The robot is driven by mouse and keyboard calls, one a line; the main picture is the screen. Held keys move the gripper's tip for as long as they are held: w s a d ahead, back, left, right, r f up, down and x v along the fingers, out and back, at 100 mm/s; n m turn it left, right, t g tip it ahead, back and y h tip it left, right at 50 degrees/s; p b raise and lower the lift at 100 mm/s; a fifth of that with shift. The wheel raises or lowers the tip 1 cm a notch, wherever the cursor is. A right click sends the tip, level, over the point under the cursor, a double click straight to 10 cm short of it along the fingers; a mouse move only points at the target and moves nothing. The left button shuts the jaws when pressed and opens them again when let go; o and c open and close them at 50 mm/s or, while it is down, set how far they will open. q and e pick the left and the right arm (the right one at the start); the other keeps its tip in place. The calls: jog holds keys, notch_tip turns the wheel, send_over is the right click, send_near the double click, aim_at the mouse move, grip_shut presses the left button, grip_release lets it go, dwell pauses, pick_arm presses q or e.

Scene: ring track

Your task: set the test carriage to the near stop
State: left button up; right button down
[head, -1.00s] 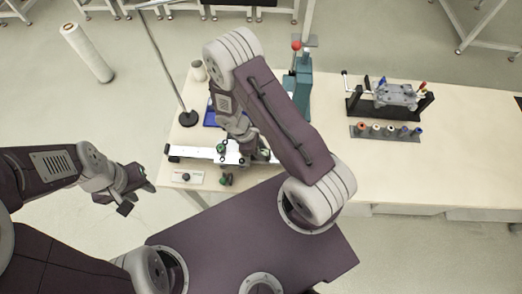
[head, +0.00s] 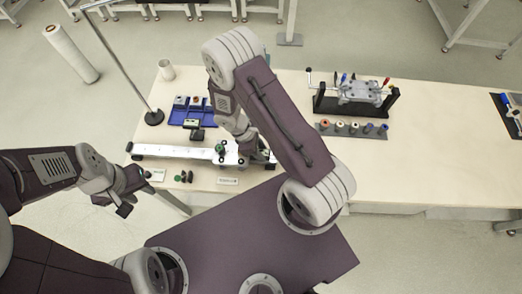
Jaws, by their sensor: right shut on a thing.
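The test carriage (head: 231,158) is a light plate with a green knob, sitting on a long pale rail (head: 175,152) near the table's front left. It stands toward the right part of the rail. My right gripper (head: 244,148) is shut on the carriage from above; its fingertips and the exact grip are partly hidden by my own arm. The rail's right end is partly covered by the arm. My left gripper (head: 130,196) is open and empty, off the table's front left edge. Small label cards (head: 228,181) lie in front of the rail.
Behind the rail are a blue tray (head: 180,112), a lamp stand base (head: 154,117) and a cup (head: 166,70). Green and dark pieces (head: 184,178) lie in front of it. A dark fixture (head: 352,98) and a row of spools (head: 353,130) stand right. The table's right front is clear.

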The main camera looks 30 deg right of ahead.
jog(key=c, duration=1)
grip_release()
jog(key=shift+d, duration=0.1)
jog(key=shift+s+d, duration=0.1)
jog(key=shift+r, duration=0.15)
jog(key=v, duration=0.8)
jog(key=shift+r, duration=0.4)
